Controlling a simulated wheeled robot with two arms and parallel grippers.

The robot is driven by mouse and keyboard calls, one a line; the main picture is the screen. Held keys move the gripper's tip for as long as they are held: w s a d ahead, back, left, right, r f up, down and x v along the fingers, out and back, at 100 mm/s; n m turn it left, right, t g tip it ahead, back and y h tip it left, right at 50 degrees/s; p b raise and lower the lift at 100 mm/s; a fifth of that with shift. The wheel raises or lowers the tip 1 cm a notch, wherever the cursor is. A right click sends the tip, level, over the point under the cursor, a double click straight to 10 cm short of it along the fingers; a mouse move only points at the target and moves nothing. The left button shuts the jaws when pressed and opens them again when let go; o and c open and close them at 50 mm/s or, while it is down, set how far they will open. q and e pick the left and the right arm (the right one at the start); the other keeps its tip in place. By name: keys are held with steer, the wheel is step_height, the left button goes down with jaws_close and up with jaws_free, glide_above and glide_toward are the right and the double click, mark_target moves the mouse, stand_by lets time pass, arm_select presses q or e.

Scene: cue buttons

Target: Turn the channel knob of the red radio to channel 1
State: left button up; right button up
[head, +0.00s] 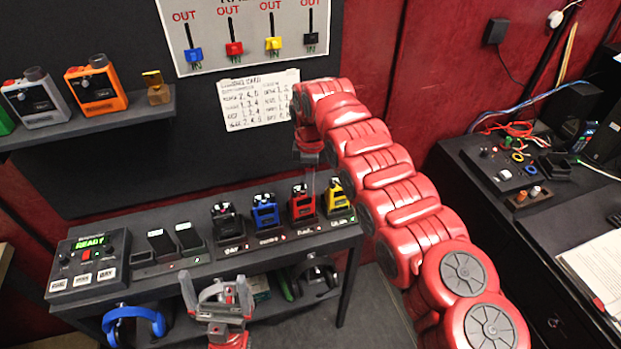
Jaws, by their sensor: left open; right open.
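The red radio (301,208) stands upright in a dark charging dock on the table, between a blue radio (266,214) and a yellow radio (337,199). The knobs on its top are too small to read, so its channel cannot be told. My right gripper (312,185) points down just above and behind the red radio's top; its fingers are thin and hard to make out, and I cannot tell whether they touch the radio. My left gripper (216,288) is open and empty in front of the table, low in the view.
A black radio (227,222) and a control box reading READY (88,262) share the table. Headphones (135,324) sit on the lower shelf. A wall shelf (95,124) holds an orange radio (96,86). A paper card (257,100) hangs behind my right arm. A cluttered desk (470,170) stands right.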

steer(key=shift+f, duration=0.1)
steer(key=shift+c, duration=0.3)
jaws_close()
